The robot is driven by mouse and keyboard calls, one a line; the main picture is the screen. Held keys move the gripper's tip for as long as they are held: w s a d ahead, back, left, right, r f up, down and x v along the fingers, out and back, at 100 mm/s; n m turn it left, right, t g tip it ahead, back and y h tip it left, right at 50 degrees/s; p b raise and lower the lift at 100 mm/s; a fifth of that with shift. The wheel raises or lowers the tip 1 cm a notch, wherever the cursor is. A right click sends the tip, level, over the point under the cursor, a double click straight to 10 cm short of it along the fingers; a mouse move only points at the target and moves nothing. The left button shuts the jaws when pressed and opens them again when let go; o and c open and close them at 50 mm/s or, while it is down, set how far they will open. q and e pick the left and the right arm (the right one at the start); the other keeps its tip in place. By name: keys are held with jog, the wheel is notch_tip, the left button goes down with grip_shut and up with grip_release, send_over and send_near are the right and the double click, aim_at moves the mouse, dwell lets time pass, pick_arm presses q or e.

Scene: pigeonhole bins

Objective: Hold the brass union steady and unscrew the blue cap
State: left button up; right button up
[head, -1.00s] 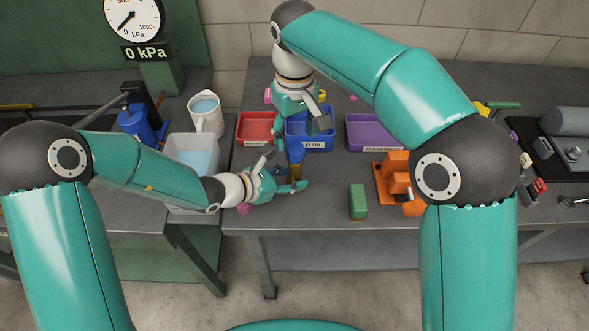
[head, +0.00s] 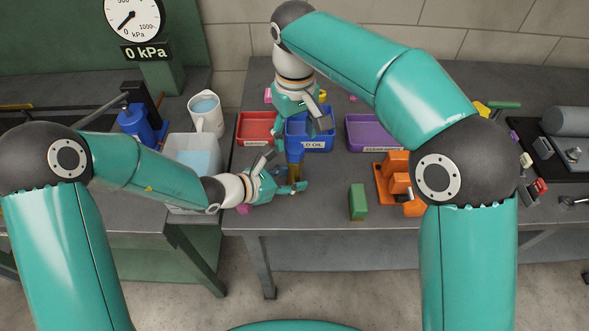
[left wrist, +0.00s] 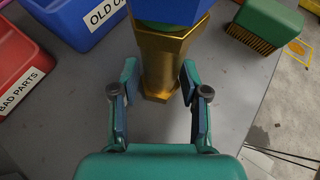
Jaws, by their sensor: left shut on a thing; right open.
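The brass union (head: 294,173) stands upright near the front of the bench, and its six-sided body (left wrist: 161,62) fills the middle of the left wrist view. The blue cap (head: 294,152) sits on its top; its lower part (left wrist: 172,10) shows at the top edge of the left wrist view. My left gripper (head: 283,178) is shut on the union from the left, with a finger on either side (left wrist: 159,88). My right gripper (head: 306,127) is open and points down just above the cap; its arm hides part of it, and I cannot tell whether it touches the cap.
Red (head: 254,128), blue (head: 322,143) and purple (head: 368,133) bins stand behind the union. A green-backed brush (head: 358,202) and an orange fixture (head: 394,172) are to the right. A clear container (head: 193,150) and a white jug (head: 206,115) stand left. The bench front is mostly clear.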

aim_at(295, 148)
jog(key=shift+f, duration=0.15)
dwell(0.6)
jog(key=shift+f, duration=1.85)
